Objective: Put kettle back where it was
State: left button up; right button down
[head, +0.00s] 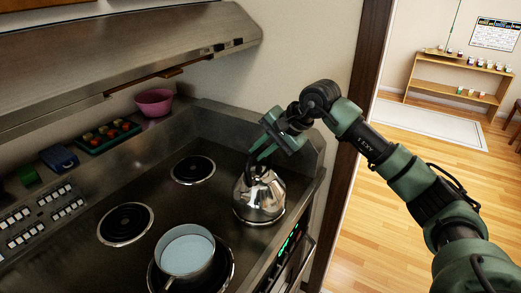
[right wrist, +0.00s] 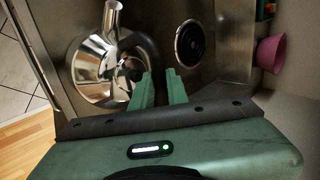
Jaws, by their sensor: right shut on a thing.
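The shiny metal kettle (head: 259,197) is upright at the right front of the hob in the head view. Its base looks at or just above the hob surface; I cannot tell whether it touches. My right gripper (head: 266,152) is above it, shut on its dark handle. In the right wrist view the green fingers (right wrist: 158,88) close around the dark handle (right wrist: 152,52), with the kettle body (right wrist: 92,72) and spout to the left. Any coil under the kettle is hidden. My left gripper is not in view.
A pot of pale liquid (head: 187,252) sits on the near coil. Bare coils lie at the left (head: 125,223) and back (head: 193,170). A pink bowl (head: 154,102) and a green tray (head: 107,135) stand on the back ledge. A steel hood (head: 130,60) overhangs the hob.

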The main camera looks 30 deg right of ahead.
jog(key=c, duration=1.4)
grip_release()
jog(key=b+v, duration=0.2)
jog(key=v, duration=1)
jog(key=shift+r, duration=0.15)
